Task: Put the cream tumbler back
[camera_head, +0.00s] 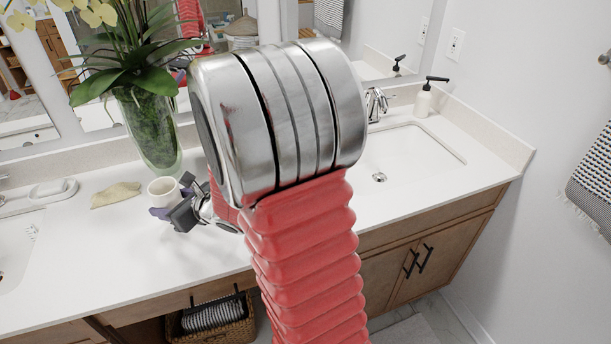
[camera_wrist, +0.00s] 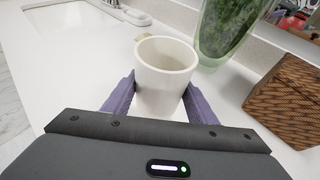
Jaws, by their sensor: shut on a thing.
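The cream tumbler (camera_wrist: 165,75) is upright between the two purple fingers of my gripper (camera_wrist: 157,100) in the wrist view. The fingers are shut on its sides, and its open rim faces up. In the head view the tumbler (camera_head: 163,190) shows beside the gripper (camera_head: 170,212), over the white counter (camera_head: 115,260). My arm covers part of the counter to the right of it. I cannot tell whether the tumbler's base touches the counter.
A glass vase (camera_head: 148,130) with an orchid stands behind the tumbler. A folded beige cloth (camera_head: 116,195) and a white soap dish (camera_head: 52,190) lie to the left. A woven box (camera_wrist: 290,100) is right of the gripper in the wrist view. A basin (camera_head: 410,150) lies far right.

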